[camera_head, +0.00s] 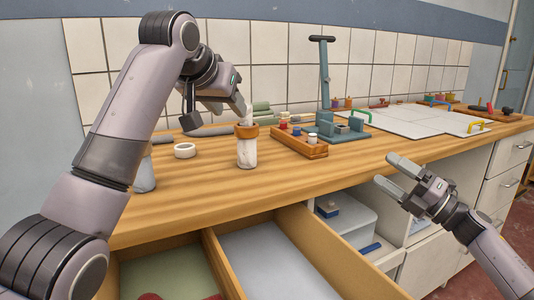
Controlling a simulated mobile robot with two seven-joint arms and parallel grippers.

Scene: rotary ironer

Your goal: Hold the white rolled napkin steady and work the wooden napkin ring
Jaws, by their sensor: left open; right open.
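The white rolled napkin (247,154) stands upright on the wooden worktop. The wooden napkin ring (246,131) is around its upper part, and a little white shows above the ring. My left gripper (241,106) is open right above the ring, at the napkin's top end. I cannot tell whether its fingers touch the napkin. My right gripper (386,171) is open and empty, in front of the worktop's front edge at the right, well apart from the napkin.
A white ring-shaped roll (185,150) lies left of the napkin. A wooden tray (300,147) with small coloured items and a blue-grey stand (338,133) are to the right. Open drawers (265,262) jut out below the front edge. The worktop (205,190) in front of the napkin is clear.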

